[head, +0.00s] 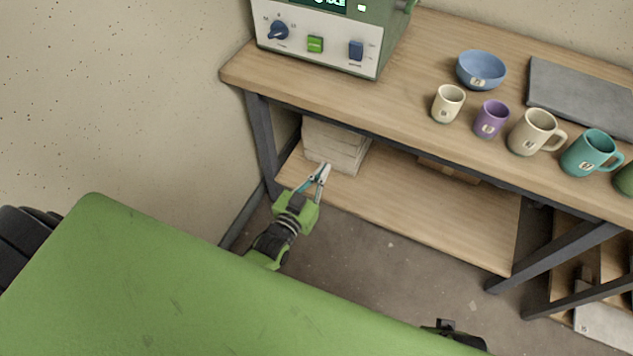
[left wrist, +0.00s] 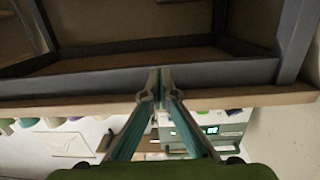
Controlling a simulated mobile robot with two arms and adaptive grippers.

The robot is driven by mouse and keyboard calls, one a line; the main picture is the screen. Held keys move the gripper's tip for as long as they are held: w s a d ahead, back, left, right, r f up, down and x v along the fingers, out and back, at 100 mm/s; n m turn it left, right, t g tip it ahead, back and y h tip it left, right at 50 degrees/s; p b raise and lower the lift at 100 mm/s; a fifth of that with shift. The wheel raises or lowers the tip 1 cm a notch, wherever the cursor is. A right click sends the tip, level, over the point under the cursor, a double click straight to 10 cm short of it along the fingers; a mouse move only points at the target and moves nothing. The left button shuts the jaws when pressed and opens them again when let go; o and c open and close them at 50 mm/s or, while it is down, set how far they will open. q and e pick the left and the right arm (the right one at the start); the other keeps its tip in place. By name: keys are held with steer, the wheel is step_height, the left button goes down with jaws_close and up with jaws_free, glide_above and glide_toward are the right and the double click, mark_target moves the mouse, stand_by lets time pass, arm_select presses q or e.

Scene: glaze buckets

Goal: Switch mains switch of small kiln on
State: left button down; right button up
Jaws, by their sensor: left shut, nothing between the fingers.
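The small kiln (head: 318,45), a green and pale box, stands on the left end of the wooden table; its top is cut off. The labels are too small to read, and I cannot tell the rocker's position. My left gripper (head: 322,173) is shut and empty, below and in front of the table edge, apart from the kiln. The kiln also shows upside down in the left wrist view (left wrist: 212,122), beyond the fingers (left wrist: 160,82).
The table (head: 420,55) holds a blue bowl (head: 481,70), several mugs and a grey slab (head: 580,97). A lower shelf (head: 420,209) carries a pale stack (head: 335,146). The table's front edge lies between my left gripper and the kiln. Bare floor shows in front.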

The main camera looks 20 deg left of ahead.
arm_select(q)
steer(key=shift+g, duration=0.7)
steer(key=s+f, duration=0.1)
steer(key=s+f+p, duration=0.1)
steer(key=f, duration=0.1)
steer(key=shift+s+f, duration=0.15)
steer(key=shift+s, duration=0.05)
